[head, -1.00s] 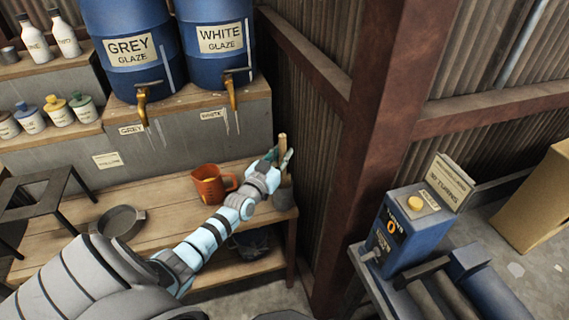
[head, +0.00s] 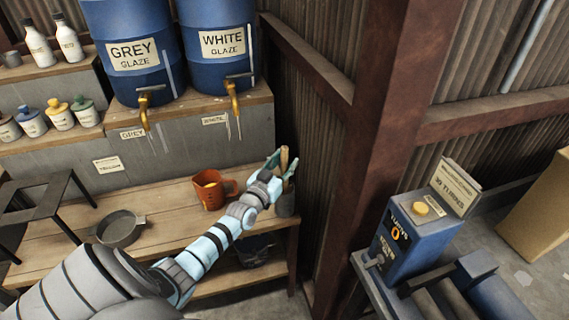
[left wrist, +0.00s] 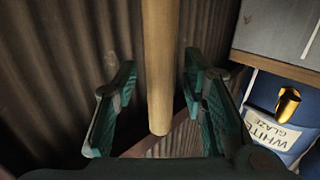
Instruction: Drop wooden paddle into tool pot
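The wooden paddle (head: 284,155) stands upright at the right end of the wooden bench, above the grey tool pot (head: 286,205). Its lower part is hidden behind my left gripper in the head view, so I cannot tell how deep it sits in the pot. My left gripper (head: 279,164) is at the paddle just above the pot. In the left wrist view, the paddle's round handle (left wrist: 160,65) runs between the spread green fingers of the left gripper (left wrist: 158,112), with a gap on both sides. My right gripper is not in view.
An orange jug (head: 211,190) and a grey pan (head: 120,228) stand on the bench (head: 165,205) left of the pot. Blue glaze barrels with brass taps stand on the shelf behind. A rusty post (head: 365,150) and corrugated wall are close on the right.

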